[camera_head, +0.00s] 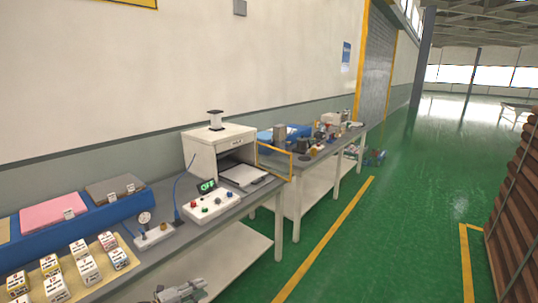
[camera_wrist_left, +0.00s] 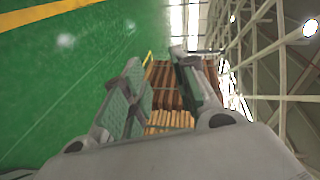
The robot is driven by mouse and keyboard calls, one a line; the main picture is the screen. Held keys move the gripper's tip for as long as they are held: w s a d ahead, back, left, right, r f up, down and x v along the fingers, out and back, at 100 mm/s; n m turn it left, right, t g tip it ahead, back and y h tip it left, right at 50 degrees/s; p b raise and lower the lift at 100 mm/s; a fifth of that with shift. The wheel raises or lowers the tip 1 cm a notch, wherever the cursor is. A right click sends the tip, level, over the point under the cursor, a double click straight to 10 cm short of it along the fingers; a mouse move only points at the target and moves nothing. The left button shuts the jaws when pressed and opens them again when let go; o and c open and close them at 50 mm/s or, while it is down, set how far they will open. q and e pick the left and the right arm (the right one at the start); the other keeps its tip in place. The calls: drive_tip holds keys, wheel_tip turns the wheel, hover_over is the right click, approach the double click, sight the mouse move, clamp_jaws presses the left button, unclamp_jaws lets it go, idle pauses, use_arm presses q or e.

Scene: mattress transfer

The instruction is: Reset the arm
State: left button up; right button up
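My left gripper (camera_head: 184,291) shows at the bottom edge of the head view, in front of the workbench's lower shelf and cut off by the frame. In the left wrist view its two fingers stand apart, with a clear gap between the tips (camera_wrist_left: 158,62). Nothing is between the fingers; brown stacked wood (camera_wrist_left: 165,90) shows beyond the gap, in the background. My right gripper is not in view.
A workbench (camera_head: 160,262) along the wall carries a white cabinet (camera_head: 203,150), a control box (camera_head: 211,205), blue trays (camera_head: 85,221) and several small labelled boxes (camera_head: 88,270). A second table (camera_head: 318,163) stands behind. Green floor (camera_head: 390,230) is open at right, beside a brown stack (camera_head: 515,220).

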use_arm(q)
drive_tip(key=s+a+f+n+y, duration=0.25)
drive_tip(key=s+f+n, duration=0.35)
drive_tip(key=f, duration=0.4)
drive_tip(key=s+a+f+n+g+y, duration=0.1)
drive_tip(key=s+f+n+y, duration=0.3)
drive_tip(key=s+f, duration=0.45)
drive_tip(key=s+a+f+n+y, duration=0.25)
drive_tip(key=s+f+n, duration=0.25)
drive_tip(key=f, duration=0.7)
drive_tip(key=s+d+f+n+g, duration=0.2)
drive_tip(key=s+f, duration=0.3)
drive_tip(key=s, duration=0.8)
drive_tip(key=s+d+f+n+g+y, duration=0.1)
drive_tip(key=s+d+f+n+g, duration=0.1)
drive_tip(key=s, duration=1)
drive_tip(key=s+d+f+n+g+y, duration=0.1)
drive_tip(key=s+f+g, duration=0.4)
drive_tip(key=s, duration=0.8)
wheel_tip(320, 180, down, 3)
drive_tip(key=d+n, duration=0.1)
drive_tip(key=n, duration=0.1)
drive_tip(key=shift+s+f+n, duration=0.15)
drive_tip(key=shift+s+n, duration=0.15)
drive_tip(key=shift+d, duration=0.1)
